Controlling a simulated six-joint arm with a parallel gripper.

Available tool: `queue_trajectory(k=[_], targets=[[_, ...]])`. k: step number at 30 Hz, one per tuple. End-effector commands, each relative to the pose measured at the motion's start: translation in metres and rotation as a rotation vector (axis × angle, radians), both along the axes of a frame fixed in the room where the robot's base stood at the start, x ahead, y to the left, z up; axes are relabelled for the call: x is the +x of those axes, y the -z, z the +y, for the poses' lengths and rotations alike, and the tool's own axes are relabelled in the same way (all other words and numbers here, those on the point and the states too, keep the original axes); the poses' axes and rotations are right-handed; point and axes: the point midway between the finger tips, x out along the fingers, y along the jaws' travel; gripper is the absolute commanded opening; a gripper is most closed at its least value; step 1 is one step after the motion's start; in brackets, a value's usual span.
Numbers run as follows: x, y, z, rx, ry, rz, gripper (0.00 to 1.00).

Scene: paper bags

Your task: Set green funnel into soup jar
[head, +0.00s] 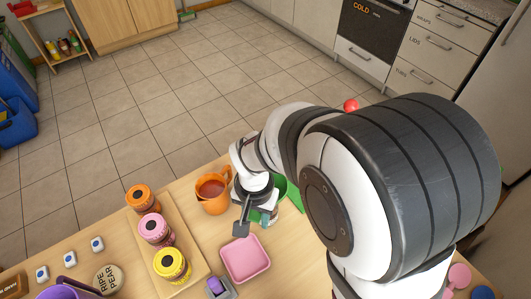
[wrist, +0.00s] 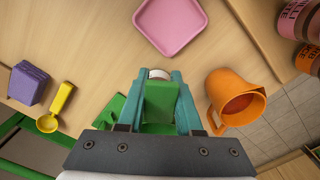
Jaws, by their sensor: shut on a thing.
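My gripper (wrist: 160,80) points down at the table, its teal fingers shut on a green piece, which I take to be the green funnel (wrist: 158,103). The funnel's lower part is hidden by the fingers. A pale round rim with a reddish edge, probably the soup jar (wrist: 158,73), shows just beyond the fingertips. I cannot tell whether the funnel touches it or sits in it. In the head view my gripper (head: 262,212) is low over the table beside the orange jug, and my arm hides much of this spot.
The orange jug (wrist: 235,100) stands close to the right of my gripper in the wrist view. A pink tray (head: 245,258) lies in front. Orange, pink (head: 153,228) and yellow jars stand left.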

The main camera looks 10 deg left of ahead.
Motion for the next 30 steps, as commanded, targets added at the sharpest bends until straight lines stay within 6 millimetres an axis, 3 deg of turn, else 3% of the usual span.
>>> queue_trajectory(k=[30], targets=[[0.000, 0.023, 0.000, 0.000, 0.000, 0.000, 0.00]])
